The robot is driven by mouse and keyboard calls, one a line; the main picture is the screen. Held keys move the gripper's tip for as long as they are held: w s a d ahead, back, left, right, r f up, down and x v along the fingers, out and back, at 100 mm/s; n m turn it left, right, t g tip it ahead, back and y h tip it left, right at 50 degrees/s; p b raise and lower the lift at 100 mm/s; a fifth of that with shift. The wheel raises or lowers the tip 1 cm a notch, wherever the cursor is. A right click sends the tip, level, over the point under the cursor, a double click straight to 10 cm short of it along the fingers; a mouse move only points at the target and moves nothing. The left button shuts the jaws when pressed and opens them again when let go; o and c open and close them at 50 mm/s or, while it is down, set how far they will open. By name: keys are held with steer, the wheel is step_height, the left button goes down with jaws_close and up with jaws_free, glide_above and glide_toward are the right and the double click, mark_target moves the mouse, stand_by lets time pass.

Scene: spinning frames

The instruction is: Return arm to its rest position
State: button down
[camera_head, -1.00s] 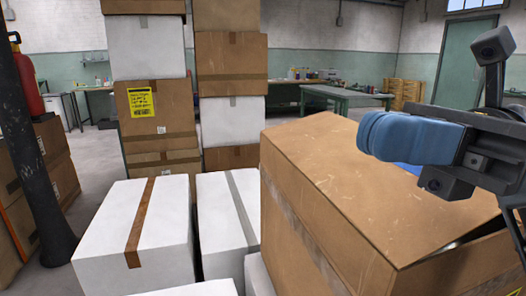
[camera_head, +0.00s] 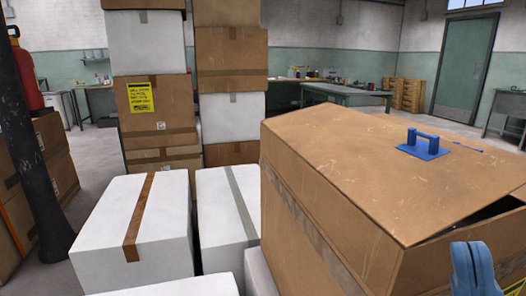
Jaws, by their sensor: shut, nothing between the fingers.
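My gripper (camera_head: 472,268) shows at the bottom right edge as rounded blue fingers, shut and empty. The rest of the arm is out of view. The fingers are in front of the near right side of a large brown cardboard box (camera_head: 345,175); I cannot tell whether they touch it. A blue handle (camera_head: 428,136) on a flat blue plate stands on top of the box, apart from my gripper. A dark gap shows under the lid at the box's right side.
White boxes (camera_head: 140,225) with tape stand at the front left. Tall stacks of brown and white boxes (camera_head: 155,105) rise behind them. A dark post (camera_head: 30,150) and a red cylinder (camera_head: 27,80) are at the left. A green workbench (camera_head: 340,95) and a door (camera_head: 465,75) are farther back.

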steer(key=s+d+f+m+g+h+b, duration=0.2)
steer(key=s+d+f+m+g+h, duration=0.15)
steer(key=s+f+m+g, duration=0.6)
steer(key=s+d+f+m+g+h+b, duration=0.1)
steer(key=s+d+f+m+g+h, duration=0.3)
steer(key=s+f, duration=1.05)
steer(key=w+a+r+h+p, duration=0.1)
steer(key=w+r+p, duration=0.2)
steer(key=r+p, duration=0.9)
steer(key=p, duration=0.3)
steer(key=shift+w+a+g, duration=0.15)
steer(key=shift+a+g, duration=0.05)
steer(key=shift+g, duration=0.15)
steer(key=shift+a+n, duration=0.1)
steer(key=shift+n, duration=0.15)
